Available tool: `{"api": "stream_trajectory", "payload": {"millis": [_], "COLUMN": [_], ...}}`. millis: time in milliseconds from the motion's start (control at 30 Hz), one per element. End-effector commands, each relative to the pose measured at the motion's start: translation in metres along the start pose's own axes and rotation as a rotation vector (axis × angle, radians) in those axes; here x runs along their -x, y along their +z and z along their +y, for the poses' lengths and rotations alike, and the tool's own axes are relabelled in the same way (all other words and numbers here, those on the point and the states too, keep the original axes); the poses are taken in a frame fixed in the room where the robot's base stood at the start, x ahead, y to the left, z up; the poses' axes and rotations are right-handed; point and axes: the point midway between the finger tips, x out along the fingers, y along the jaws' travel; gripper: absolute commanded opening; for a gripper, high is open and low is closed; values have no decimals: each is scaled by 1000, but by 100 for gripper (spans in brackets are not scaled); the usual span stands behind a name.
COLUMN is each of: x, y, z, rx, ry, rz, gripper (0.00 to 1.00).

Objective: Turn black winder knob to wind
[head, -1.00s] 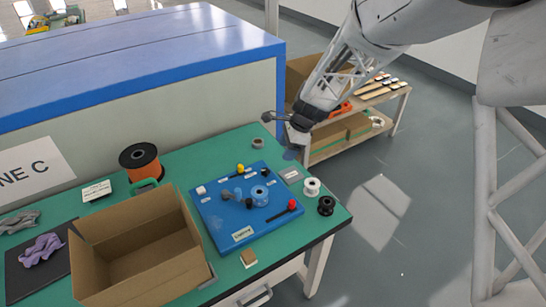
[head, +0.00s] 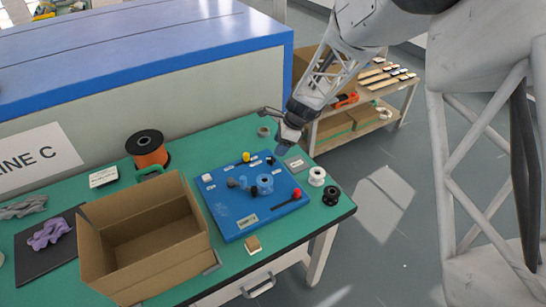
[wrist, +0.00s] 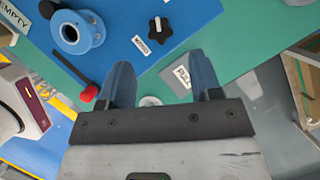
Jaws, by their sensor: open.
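A blue board (head: 230,220) lies on the green table and carries several controls. A black star-shaped knob (wrist: 160,25) sits near the board's edge beside a small white label; it also shows as a small dark knob in the head view (head: 270,160). I cannot read the label for certain. A second black knob (head: 254,192) is next to the blue spool (head: 265,183) and shows partly in the wrist view (wrist: 48,9). My gripper (wrist: 162,75) is open and empty, its two blue fingers apart and short of the star knob. In the head view it hangs beyond the board's far right corner.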

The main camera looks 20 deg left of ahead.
Motion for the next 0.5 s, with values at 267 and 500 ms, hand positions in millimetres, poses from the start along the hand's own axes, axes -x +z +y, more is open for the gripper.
{"api": "stream_trajectory", "payload": {"millis": [267,500], "x": [-32,-57], "y": [0,0], "z": [0,0], "rx": [0,0], "ry": [2,1], "rz": [0,0], "gripper": [59,59]}}
